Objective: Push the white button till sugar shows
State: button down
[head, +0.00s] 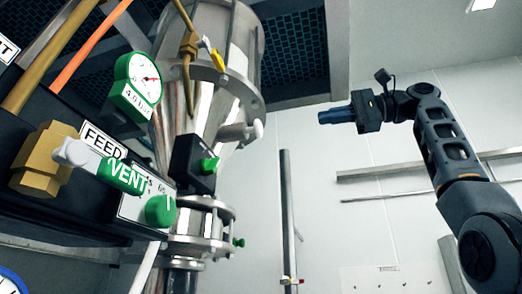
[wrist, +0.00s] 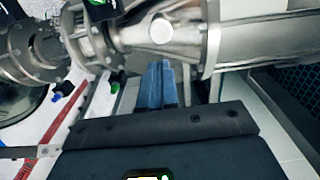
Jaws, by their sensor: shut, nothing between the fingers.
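The white button (head: 258,128) is a round-ended knob sticking out from the right side of the steel cone. In the wrist view the white button (wrist: 161,29) is a bright disc on the steel cone, ahead of the fingertips. My gripper (head: 321,116) has blue fingers pressed together, pointing left toward the cone. It is to the right of the button at about the same height, with a clear gap in the picture. The wrist view shows my gripper (wrist: 162,64) shut and empty, just below the disc. No sugar can be made out.
The steel hopper (head: 215,50) hangs above a flanged pipe (head: 200,225). A black box with a green button (head: 211,165) is beside the cone. A vertical post (head: 287,215) stands below my fingers. Gauges, the FEED/VENT lever (head: 125,175) and pipes fill the left.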

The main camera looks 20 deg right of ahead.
aim_at(261, 128)
jog(key=p+x, duration=0.3)
jog(key=x, duration=1.1)
jog(key=shift+p, duration=0.4)
jog(key=shift+f, duration=0.1)
